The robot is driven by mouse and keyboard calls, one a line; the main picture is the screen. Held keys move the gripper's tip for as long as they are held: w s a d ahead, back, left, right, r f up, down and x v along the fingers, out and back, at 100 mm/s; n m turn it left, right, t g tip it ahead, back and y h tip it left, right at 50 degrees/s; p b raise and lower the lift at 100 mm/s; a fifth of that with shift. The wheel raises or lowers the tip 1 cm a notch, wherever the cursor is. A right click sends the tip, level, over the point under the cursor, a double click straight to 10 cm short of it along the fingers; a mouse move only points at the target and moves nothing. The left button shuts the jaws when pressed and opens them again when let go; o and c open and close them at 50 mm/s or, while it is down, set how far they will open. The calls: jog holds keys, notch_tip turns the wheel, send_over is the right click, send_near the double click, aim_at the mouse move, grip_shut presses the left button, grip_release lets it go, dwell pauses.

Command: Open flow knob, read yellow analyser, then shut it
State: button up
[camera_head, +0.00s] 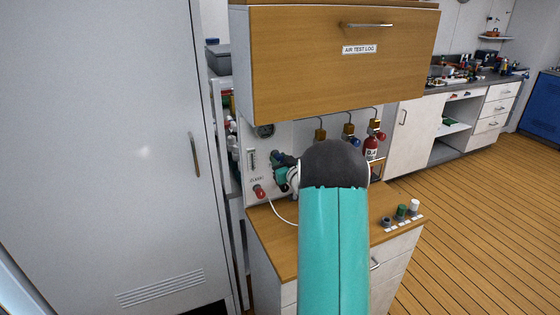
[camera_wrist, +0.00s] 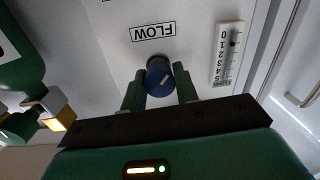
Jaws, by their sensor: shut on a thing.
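The blue flow knob (camera_wrist: 159,78) sits on the white panel under an upside-down FLOW label (camera_wrist: 153,31) in the wrist view. A pale pointer line shows on its face. My gripper (camera_wrist: 160,92) has its two green fingers on either side of the knob, shut on it. In the head view my gripper (camera_head: 284,176) is at the panel, partly behind my arm, and the knob cannot be made out clearly. A flow scale (camera_wrist: 228,55) stands beside the knob, with a dark float near 0 to 1. I cannot make out a yellow analyser.
A red knob (camera_head: 259,192) is low on the panel, with a white hose near it. A wooden cabinet (camera_head: 340,75) overhangs the panel. A red bottle (camera_head: 371,148) stands right. Small jars (camera_head: 401,211) sit on the counter. A green cylinder (camera_wrist: 20,65) is close by.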

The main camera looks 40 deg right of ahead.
jog(key=shift+n, duration=0.5)
jog(key=o, duration=1)
jog(key=shift+s, duration=0.15)
jog(key=shift+c, duration=0.2)
jog(key=v, duration=1.3)
jog(key=shift+s, duration=0.3)
jog(key=shift+r, duration=0.1)
